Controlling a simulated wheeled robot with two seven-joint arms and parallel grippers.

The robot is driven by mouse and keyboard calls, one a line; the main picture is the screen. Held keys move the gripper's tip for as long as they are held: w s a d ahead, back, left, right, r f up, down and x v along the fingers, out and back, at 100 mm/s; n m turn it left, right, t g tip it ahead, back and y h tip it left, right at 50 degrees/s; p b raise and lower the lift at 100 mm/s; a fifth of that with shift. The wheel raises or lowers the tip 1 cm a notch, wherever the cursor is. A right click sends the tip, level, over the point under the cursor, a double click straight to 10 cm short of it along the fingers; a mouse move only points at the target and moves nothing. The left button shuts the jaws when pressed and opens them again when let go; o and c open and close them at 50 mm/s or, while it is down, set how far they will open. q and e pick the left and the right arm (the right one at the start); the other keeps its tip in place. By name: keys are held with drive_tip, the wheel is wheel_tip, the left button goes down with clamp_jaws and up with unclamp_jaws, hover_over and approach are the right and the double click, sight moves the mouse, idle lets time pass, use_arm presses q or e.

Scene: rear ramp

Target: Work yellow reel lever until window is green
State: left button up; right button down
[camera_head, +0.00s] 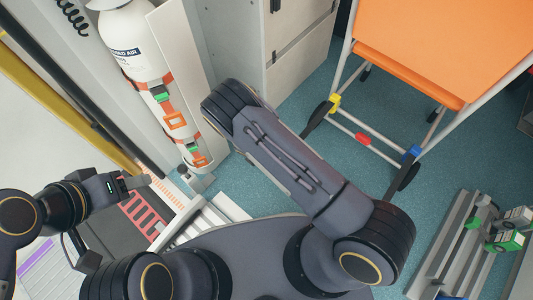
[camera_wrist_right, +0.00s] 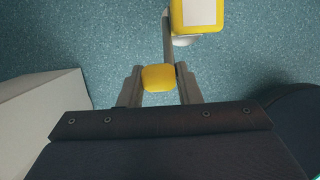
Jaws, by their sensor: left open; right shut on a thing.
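In the right wrist view, a rounded yellow lever knob (camera_wrist_right: 158,80) sits between the two fingers of my right gripper (camera_wrist_right: 160,72), which is shut on it. Just beyond it is a yellow housing (camera_wrist_right: 197,27) with a pale, whitish window (camera_wrist_right: 199,11), cut off by the top edge. No green shows in the visible part of the window. A thin grey bar (camera_wrist_right: 167,42) runs from near the knob up beside the housing. In the head view my right gripper is hidden behind my arm. My left gripper (camera_head: 136,183) is open and empty at the lower left.
A white air cylinder (camera_head: 130,38) with orange straps stands at upper left. Grey cabinets (camera_head: 295,45) are behind. An orange stretcher (camera_head: 435,40) on a wheeled frame is at upper right. A grey rack (camera_head: 455,245) with green-and-white items is at lower right. Blue-green floor (camera_head: 320,95) lies between.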

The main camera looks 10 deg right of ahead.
drive_tip(key=shift+s+a+f, duration=0.2)
drive_tip(key=shift+a+f, duration=0.05)
drive_tip(key=shift+a, duration=0.2)
drive_tip(key=c, duration=1)
unclamp_jaws()
drive_tip(key=shift+d, duration=0.1)
drive_tip(key=shift+c, duration=0.2)
drive_tip(key=p+v, duration=0.2)
drive_tip(key=v, duration=0.6)
drive_tip(key=shift+p, duration=0.4)
drive_tip(key=shift+w+d, duration=0.1)
drive_tip(key=shift+d, duration=0.1)
